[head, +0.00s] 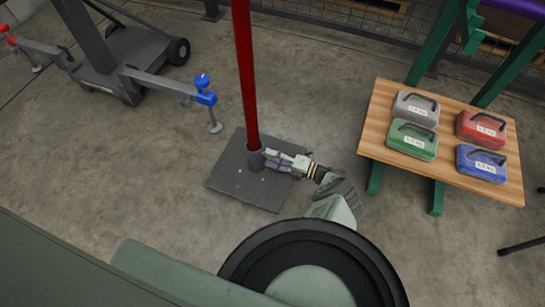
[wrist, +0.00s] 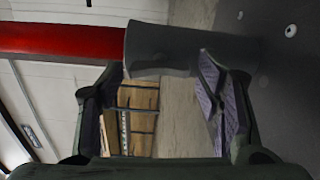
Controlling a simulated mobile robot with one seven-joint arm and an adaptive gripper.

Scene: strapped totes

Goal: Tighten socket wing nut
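A red pole (head: 244,75) stands upright in a short grey socket (head: 254,158) on a dark square base plate (head: 240,189). My gripper (head: 272,157) is low over the plate, with its fingertips close beside the socket on its right. In the wrist view my gripper (wrist: 163,82) is open, its two purple-padded fingers apart with nothing seen between them. The grey socket (wrist: 180,46) crosses just beyond the fingertips there, with the red pole (wrist: 60,40) to its left. I cannot tell whether they touch. No wing nut can be made out in either view.
A wooden-topped table (head: 380,115) with green legs stands to the right, bearing grey, green, red and blue weights. A wheeled grey stand (head: 115,60) with blue-clamped and red-clamped arms is at the upper left. Concrete floor around the plate is mostly clear.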

